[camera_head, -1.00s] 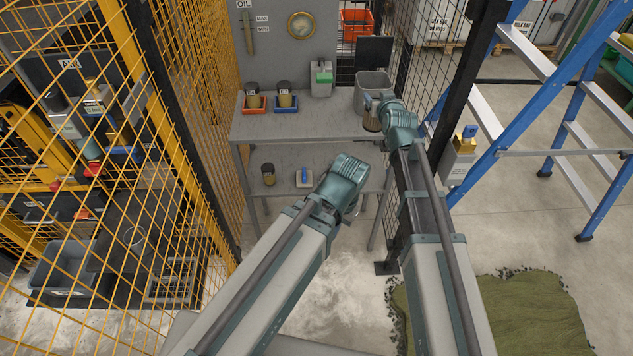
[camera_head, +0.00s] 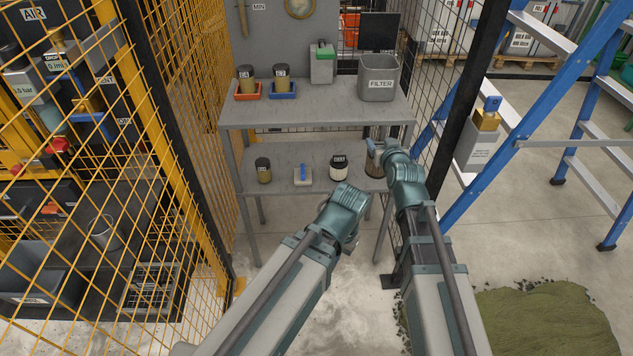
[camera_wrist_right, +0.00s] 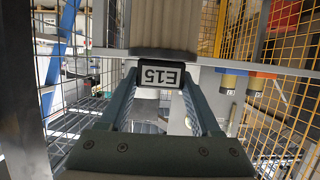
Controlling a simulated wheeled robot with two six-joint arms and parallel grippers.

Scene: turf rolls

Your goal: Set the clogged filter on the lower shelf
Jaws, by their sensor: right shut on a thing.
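My right gripper (camera_head: 376,150) is shut on a filter (camera_head: 374,170) at the right end of the lower shelf (camera_head: 285,155). In the right wrist view the filter (camera_wrist_right: 165,28) has a pleated tan-brown body and a dark end with an E15 label, which reads upside down there. The fingers (camera_wrist_right: 160,85) grip the dark end from both sides. My forearm hides part of the filter in the head view, and I cannot tell whether its base touches the shelf. My left gripper (camera_head: 352,240) hangs in front of the shelf, its jaws mostly hidden behind its wrist.
On the lower shelf stand a dark-topped canister (camera_head: 264,170), a blue-handled brush (camera_head: 303,174) and a white filter (camera_head: 338,168). The upper shelf (camera_head: 310,113) holds two filters in red and blue trays and a grey FILTER bin (camera_head: 379,85). Yellow mesh fencing (camera_head: 165,130) stands left.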

